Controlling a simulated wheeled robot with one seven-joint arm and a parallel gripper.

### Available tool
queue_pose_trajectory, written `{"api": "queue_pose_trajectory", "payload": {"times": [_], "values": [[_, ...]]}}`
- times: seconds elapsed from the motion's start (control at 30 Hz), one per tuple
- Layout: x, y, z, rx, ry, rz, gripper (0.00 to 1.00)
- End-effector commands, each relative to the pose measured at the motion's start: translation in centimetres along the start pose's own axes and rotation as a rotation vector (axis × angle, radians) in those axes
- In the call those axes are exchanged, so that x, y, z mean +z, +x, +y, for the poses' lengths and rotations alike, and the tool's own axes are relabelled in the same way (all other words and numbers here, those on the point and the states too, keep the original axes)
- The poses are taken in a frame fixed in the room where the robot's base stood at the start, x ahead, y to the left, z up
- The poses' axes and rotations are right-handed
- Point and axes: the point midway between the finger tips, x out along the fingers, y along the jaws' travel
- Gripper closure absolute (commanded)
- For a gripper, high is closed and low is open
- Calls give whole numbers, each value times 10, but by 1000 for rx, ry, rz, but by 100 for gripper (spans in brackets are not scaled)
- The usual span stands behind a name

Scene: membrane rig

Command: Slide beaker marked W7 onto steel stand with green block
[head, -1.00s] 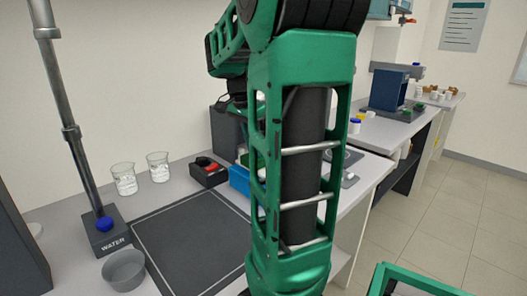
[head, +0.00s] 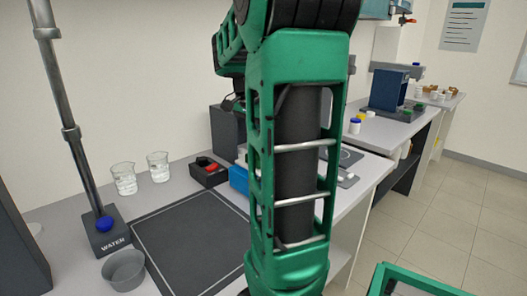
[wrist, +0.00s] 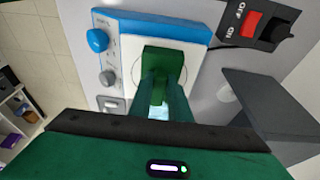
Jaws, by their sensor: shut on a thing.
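In the wrist view my gripper (wrist: 161,92) is shut on a green block (wrist: 164,60). The block is over the white top plate of a blue-edged device (wrist: 130,50); I cannot tell whether it touches the plate. In the head view my own arm hides the gripper and the block. Two clear beakers, one on the left (head: 124,179) and one on the right (head: 158,166), stand at the back of the bench. I can read no W7 mark on either. I cannot make out the steel stand for certain.
A dark mat (head: 185,240), a grey bowl (head: 124,269) and a WATER post (head: 106,238) are at the left. The mat is clear.

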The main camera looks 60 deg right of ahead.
Motion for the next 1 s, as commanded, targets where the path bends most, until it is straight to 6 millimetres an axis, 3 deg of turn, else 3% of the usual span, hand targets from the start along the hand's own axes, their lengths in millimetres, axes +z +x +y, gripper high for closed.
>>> {"api": "queue_pose_trajectory", "payload": {"times": [1.0], "values": [[-27, 7, 0, 0, 2, 1, 100]]}}
